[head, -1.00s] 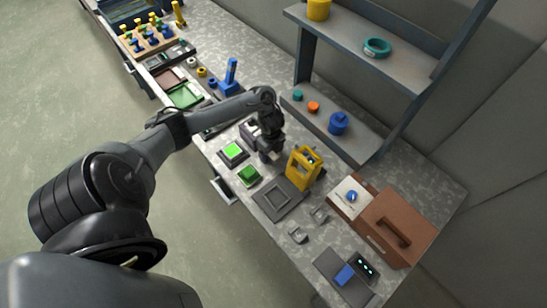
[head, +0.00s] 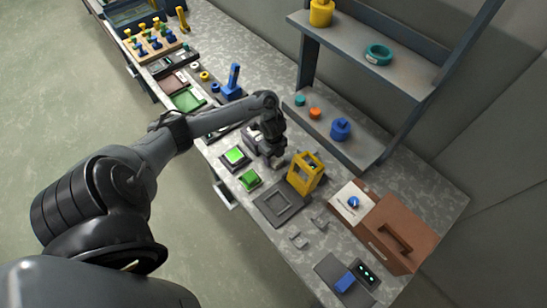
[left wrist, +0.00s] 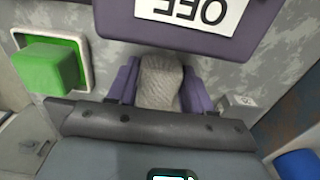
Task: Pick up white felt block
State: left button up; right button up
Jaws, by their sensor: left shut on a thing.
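My left gripper (left wrist: 159,88) is shut on a pale grey-beige textured block, the white felt block (left wrist: 160,80). The block sits between the two purple fingers in the left wrist view, and its lower end is hidden by the gripper body. In the head view, my left gripper (head: 275,160) is low over the worktable, between the green buttons and the yellow frame. The felt block cannot be made out there. My right gripper is not in view.
A dark purple device with an OFF label (left wrist: 190,12) is close beyond the fingers. A green button (left wrist: 48,65) is at left. In the head view, a yellow frame (head: 305,173), a grey square tray (head: 262,199) and a brown case (head: 425,235) stand nearby.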

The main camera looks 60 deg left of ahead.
pick_arm(q)
notch_tip(320, 180, up, 4)
jog(key=shift+s+d+r+p, duration=0.1)
jog(key=shift+r+p, duration=0.1)
jog(key=shift+p, duration=0.95)
jog(key=s+d+r+p, duration=0.3)
jog(key=s+d+r, duration=0.3)
jog(key=s+d, duration=0.1)
jog(key=shift+s+d, duration=0.35)
jog(key=shift+d, duration=0.35)
jog(key=shift+r, duration=0.1)
